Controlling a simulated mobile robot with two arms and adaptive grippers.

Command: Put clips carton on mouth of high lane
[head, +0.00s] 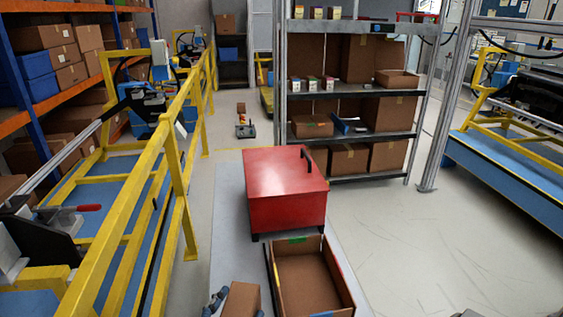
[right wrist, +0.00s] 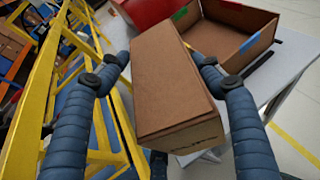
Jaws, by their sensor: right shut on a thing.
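A closed brown carton (head: 243,299), taken as the clips carton, is at the bottom of the head view. It also fills the middle of the right wrist view (right wrist: 168,75), with dark print on its near end. My right gripper (right wrist: 155,70) is shut on it, one dark padded finger on each long side. The carton is tilted in the wrist view, left of an open brown box. My left gripper is not in view. A grey rack (head: 355,88) with several levels stands ahead; I cannot tell whether it has the high lane's mouth.
The open brown box (head: 347,290) is empty, on a pale surface beside a red lidded box (head: 285,190). Yellow railing (head: 172,160) runs along the left. Orange shelving (head: 45,47) stands behind it. The floor at right is clear (head: 440,240).

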